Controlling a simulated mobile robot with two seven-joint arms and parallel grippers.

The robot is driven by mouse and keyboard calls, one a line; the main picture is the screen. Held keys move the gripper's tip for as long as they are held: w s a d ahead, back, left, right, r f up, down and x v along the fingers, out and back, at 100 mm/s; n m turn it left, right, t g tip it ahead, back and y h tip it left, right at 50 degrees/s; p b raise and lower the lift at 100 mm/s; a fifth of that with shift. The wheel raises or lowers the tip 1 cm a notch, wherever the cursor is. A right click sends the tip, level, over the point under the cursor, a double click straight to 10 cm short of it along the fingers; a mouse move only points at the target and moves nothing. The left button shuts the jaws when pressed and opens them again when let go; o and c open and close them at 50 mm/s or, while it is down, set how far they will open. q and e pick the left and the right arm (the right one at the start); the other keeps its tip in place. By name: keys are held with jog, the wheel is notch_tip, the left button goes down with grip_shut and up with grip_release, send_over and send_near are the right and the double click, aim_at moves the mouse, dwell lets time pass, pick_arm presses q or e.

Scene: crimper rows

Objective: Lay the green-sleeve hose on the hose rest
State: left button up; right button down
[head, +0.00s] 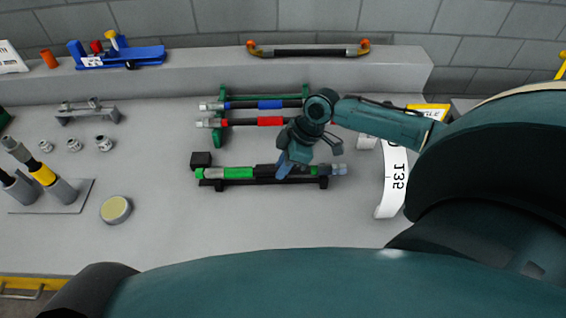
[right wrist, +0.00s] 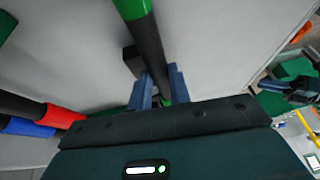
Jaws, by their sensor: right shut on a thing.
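The green-sleeve hose (head: 238,172) lies level, left to right, along the black hose rest (head: 263,182) in the head view. I cannot tell whether it touches the rest or hangs just above it. My right gripper (head: 285,172) comes down on the hose right of its green sleeve. In the right wrist view, the blue fingers of my right gripper (right wrist: 160,92) are shut on the black part of the hose (right wrist: 148,42), and the green sleeve shows at the top. My left gripper is not in view.
A green rack (head: 222,93) behind holds a blue-sleeve hose (head: 268,104) and a red-sleeve hose (head: 268,122). A black block (head: 201,159) stands at the rest's left end. A white curved scale (head: 390,190) stands at right.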

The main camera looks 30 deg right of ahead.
jog(key=c, duration=1.3)
grip_release()
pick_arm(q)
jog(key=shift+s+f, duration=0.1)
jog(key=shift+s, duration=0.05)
pick_arm(e)
jog(key=shift+o, duration=0.5)
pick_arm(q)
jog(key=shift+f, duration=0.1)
pick_arm(e)
jog(key=v, duration=0.5)
jog(key=shift+d+r, duration=0.1)
jog(key=shift+d, duration=0.05)
pick_arm(q)
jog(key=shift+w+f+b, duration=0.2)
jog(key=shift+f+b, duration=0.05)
jog(key=shift+b, duration=0.15)
pick_arm(e)
jog(key=v, duration=0.8)
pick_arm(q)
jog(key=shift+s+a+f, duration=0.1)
